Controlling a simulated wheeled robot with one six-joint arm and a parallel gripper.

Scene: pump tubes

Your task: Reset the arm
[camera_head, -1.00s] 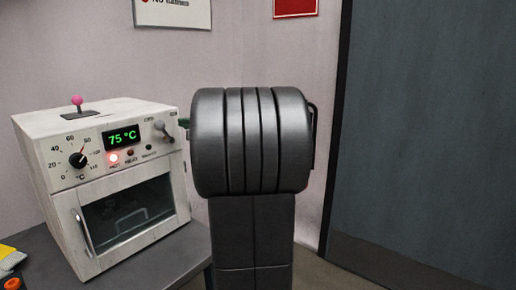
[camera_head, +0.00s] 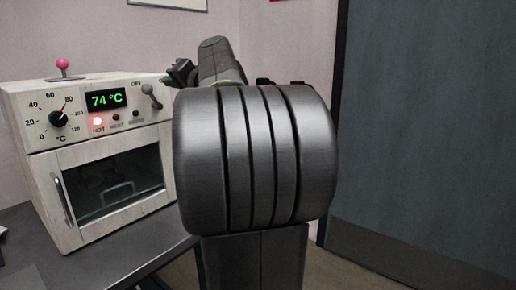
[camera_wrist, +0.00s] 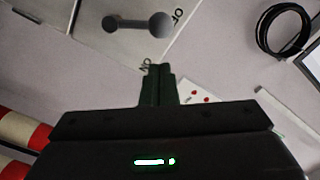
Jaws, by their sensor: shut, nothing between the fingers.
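My gripper (camera_wrist: 158,78) shows in the wrist view with its dark fingers together and nothing between them.
The grey bench (camera_head: 110,255) carries the oven. A dark blue-grey door (camera_head: 430,130) stands at right. The wrist view shows a black coil (camera_wrist: 262,30), a screen edge (camera_wrist: 313,62) and red-and-white striped shapes (camera_wrist: 20,128).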

